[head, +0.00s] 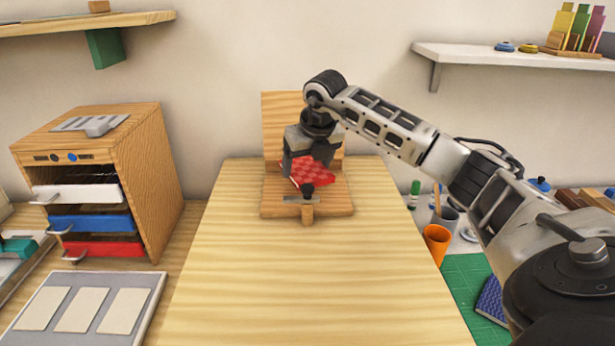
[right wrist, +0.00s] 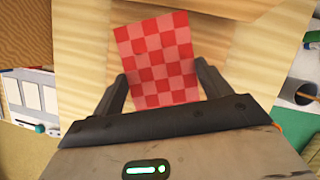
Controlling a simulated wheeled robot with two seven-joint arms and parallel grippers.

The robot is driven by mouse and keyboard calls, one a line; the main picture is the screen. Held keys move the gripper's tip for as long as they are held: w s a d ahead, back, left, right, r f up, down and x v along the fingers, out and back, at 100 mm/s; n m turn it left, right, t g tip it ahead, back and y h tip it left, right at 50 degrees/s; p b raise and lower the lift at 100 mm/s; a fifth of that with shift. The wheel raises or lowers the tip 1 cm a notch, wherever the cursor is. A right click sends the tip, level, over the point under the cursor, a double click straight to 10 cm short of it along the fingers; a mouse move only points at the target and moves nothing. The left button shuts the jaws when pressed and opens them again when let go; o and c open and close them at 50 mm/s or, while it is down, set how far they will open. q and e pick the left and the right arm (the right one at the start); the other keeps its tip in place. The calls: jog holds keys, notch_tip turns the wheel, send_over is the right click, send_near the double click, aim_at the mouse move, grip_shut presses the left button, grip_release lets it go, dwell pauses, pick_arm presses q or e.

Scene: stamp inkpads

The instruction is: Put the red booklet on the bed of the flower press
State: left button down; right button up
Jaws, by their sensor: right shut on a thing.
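The red checkered booklet (head: 312,174) is held in my right gripper (head: 307,160) over the flower press. It also shows between the two dark fingers in the right wrist view (right wrist: 158,58). The right gripper points down and is shut on the booklet. The flower press has a flat wooden bed (head: 338,204) and an upright wooden board (head: 282,115) at its back. A black knob with a metal bar (head: 307,194) stands at its front. Whether the booklet touches the bed cannot be told. My left gripper is not in view.
The table (head: 300,290) in front of the press is clear. A wooden drawer cabinet (head: 155,175) and a grey tray with pale cards (head: 52,283) are at left. An orange cup (head: 436,240) and a green mat (head: 462,280) lie to the right.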

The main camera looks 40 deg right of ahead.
aim_at(310, 170)
notch_tip(310, 170, down, 4)
jog(key=shift+r, duration=0.15)
jog(key=shift+w+d+p, duration=0.2)
jog(key=shift+w+p, duration=0.05)
jog(key=shift+p, duration=0.1)
jog(key=shift+f, duration=0.4)
jog(key=o, duration=1)
jog(key=v, duration=1.2)
jog(key=shift+w+r+b, duration=0.1)
jog(key=shift+r+b, duration=0.1)
jog(key=shift+b, duration=0.2)
jog(key=shift+f, duration=0.1)
